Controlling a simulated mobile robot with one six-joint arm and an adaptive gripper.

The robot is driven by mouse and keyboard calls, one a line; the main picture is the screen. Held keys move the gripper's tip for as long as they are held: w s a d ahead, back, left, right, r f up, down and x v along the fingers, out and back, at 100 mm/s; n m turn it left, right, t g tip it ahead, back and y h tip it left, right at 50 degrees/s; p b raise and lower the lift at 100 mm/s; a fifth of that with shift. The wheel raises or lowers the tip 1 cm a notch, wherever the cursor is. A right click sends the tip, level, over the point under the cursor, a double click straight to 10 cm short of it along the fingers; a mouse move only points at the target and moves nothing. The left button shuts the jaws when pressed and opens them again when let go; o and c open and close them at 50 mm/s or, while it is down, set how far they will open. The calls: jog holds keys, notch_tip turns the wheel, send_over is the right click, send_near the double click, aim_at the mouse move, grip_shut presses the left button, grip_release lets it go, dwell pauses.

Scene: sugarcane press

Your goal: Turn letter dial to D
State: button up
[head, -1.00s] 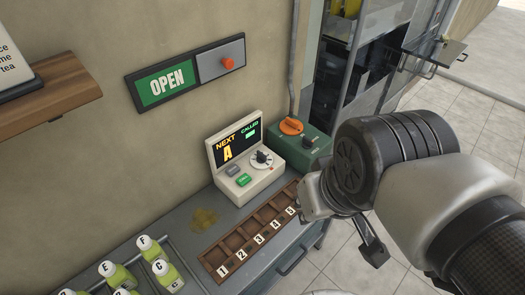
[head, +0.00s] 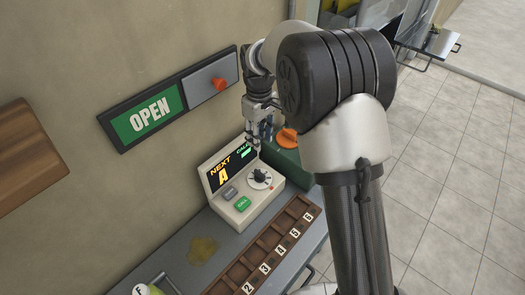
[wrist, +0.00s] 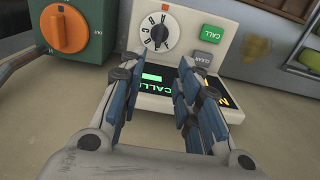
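The letter dial (head: 260,177) is a white disc with a black pointer knob, on a beige console (head: 240,205). The console's screen (head: 224,170) reads NEXT with a large A. In the wrist view the dial (wrist: 157,32) shows letters around its rim, upside down, just beyond my fingertips. My gripper (wrist: 155,80) is open and empty, its blue-padded fingers apart on either side of the CALLED part of the screen. In the head view my gripper (head: 254,142) hangs above the console by the screen, apart from the dial knob; my arm hides some of the area behind.
Green CALL (head: 242,203) and grey CLEAR (head: 230,193) buttons sit beside the dial. A green box with an orange knob (head: 287,138) stands close behind. The OPEN sign (head: 156,112) is on the wall. A numbered wooden rack (head: 265,245) lies in front.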

aim_at(260, 173)
notch_tip(260, 173, down, 18)
jog(key=b, duration=0.4)
jog(key=shift+w, duration=0.15)
jog(key=shift+c, duration=0.5)
grip_shut()
